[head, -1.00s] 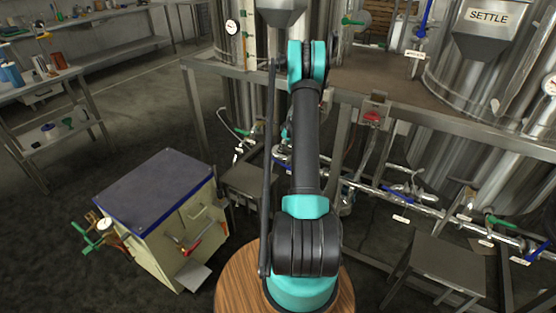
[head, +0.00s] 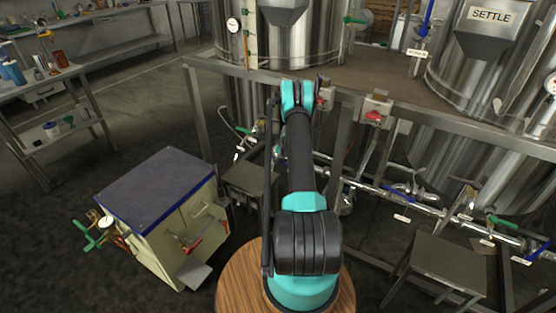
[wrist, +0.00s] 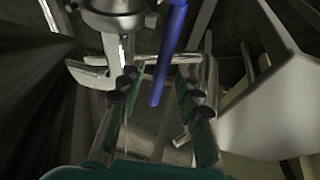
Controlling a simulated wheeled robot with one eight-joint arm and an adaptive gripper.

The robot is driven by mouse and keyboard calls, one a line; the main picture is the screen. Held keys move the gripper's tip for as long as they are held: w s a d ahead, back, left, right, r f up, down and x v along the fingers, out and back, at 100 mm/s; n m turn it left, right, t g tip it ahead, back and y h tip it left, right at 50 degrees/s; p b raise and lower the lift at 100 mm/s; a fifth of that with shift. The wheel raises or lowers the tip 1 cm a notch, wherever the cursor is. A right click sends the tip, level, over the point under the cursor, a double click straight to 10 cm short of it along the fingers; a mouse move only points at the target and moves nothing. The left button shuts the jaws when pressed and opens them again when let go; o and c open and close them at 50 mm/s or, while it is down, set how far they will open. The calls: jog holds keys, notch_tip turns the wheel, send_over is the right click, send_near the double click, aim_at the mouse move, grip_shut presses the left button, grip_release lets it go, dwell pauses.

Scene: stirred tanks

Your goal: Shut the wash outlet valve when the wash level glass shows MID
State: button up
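In the wrist view a long blue lever handle (wrist: 170,50) runs down from a steel valve and pipe fitting (wrist: 112,22). My gripper (wrist: 158,84) is open, with one dark-tipped finger on each side of the handle's lower end. I see no clear contact on both sides. In the head view my gripper is hidden behind my arm. A narrow upright level glass (head: 247,42) stands on the left tank beside a round gauge; its level is too small to read. No label saying wash is legible.
A steel frame rail (head: 350,95) crosses in front of the tanks. A cabinet (head: 160,215) with a blue-edged top stands left, and a grey stool (head: 445,265) right. The tank at right is marked SETTLE (head: 490,16). Floor is clear between cabinet and shelves.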

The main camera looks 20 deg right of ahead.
jog(key=shift+w+f, duration=0.15)
jog(key=shift+f, duration=0.15)
jog(key=shift+c, duration=0.2)
grip_shut()
